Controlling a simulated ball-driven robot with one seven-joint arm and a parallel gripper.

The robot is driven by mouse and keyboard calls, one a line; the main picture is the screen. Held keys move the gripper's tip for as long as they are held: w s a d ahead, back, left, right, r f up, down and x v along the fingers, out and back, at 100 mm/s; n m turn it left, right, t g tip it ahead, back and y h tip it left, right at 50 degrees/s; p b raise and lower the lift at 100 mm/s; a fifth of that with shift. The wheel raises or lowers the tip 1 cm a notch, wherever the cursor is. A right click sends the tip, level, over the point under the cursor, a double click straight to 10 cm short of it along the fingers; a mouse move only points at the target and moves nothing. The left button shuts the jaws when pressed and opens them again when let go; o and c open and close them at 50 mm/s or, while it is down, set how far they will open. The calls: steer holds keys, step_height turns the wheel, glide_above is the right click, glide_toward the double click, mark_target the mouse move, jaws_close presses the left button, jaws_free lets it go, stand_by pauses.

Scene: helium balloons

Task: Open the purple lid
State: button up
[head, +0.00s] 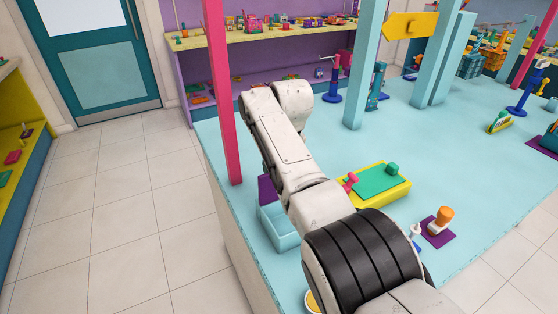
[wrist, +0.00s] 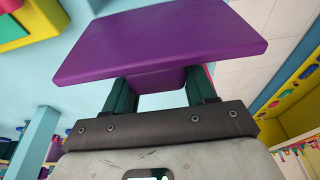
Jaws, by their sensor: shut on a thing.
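The purple lid (wrist: 160,42) fills the upper middle of the wrist view as a flat, thick purple slab. My gripper (wrist: 162,82) has its two dark green fingers on either side of the lid's purple grip block and is shut on it. In the head view a strip of the purple lid (head: 266,189) shows beside my arm, standing steeply at the back of an open light-blue box (head: 279,231). The box's inside is partly in view and looks empty there. My arm hides my gripper and much of the box in the head view.
A yellow box with a green top (head: 375,186) stands right of my arm. An orange-topped piece on a purple mat (head: 437,236) is farther right. A pink post (head: 221,95) rises at the table's left edge, and a light-blue post (head: 364,70) stands farther back.

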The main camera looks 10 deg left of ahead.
steer(key=shift+f, duration=0.25)
steer(key=o, duration=1.4)
steer(key=shift+a+r, duration=0.1)
steer(key=shift+r, duration=0.1)
steer(key=shift+r, duration=0.15)
steer(key=b+v, duration=0.1)
steer(key=v, duration=0.9)
steer(key=shift+r, duration=0.25)
